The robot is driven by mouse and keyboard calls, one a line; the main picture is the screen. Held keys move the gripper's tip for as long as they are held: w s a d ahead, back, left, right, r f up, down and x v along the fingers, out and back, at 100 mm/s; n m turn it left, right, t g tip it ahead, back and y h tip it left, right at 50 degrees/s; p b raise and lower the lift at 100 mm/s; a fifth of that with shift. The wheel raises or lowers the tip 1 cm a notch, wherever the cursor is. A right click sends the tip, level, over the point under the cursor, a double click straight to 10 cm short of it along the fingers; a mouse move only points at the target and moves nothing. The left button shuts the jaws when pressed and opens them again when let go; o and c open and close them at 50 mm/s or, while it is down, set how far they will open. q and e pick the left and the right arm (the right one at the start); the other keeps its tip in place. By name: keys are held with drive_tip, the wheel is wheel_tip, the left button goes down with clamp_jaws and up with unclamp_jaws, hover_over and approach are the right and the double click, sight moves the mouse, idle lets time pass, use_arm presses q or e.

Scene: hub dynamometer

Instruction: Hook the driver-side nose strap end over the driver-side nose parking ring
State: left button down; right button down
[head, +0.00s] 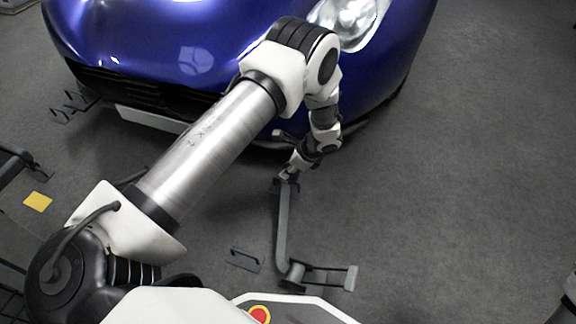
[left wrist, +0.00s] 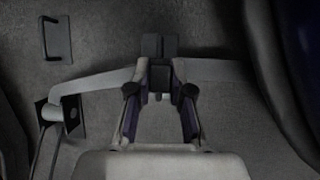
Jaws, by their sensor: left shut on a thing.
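My left gripper (head: 288,174) is low in front of the blue car's nose; its fingers (left wrist: 160,93) are shut on a dark block, seemingly the strap end (left wrist: 158,50). In the left wrist view a grey strap (left wrist: 105,82) runs left from this block to a floor anchor, and another grey band runs right. In the head view the strap (head: 283,225) runs from the gripper down to the anchor (head: 293,273). A small dark U-shaped ring (head: 245,259), likely the parking ring, lies on the floor left of the anchor; it also shows in the left wrist view (left wrist: 57,38), apart from the strap end. My right gripper is out of view.
The blue car (head: 190,50) fills the top of the head view. A grey bar (head: 335,275) reaches right from the anchor. A yellow patch (head: 37,201) and dark frames are at the left.

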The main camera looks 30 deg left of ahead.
use_arm(q)
drive_tip(key=shift+r+p, duration=1.85)
drive_tip(key=shift+r, duration=0.2)
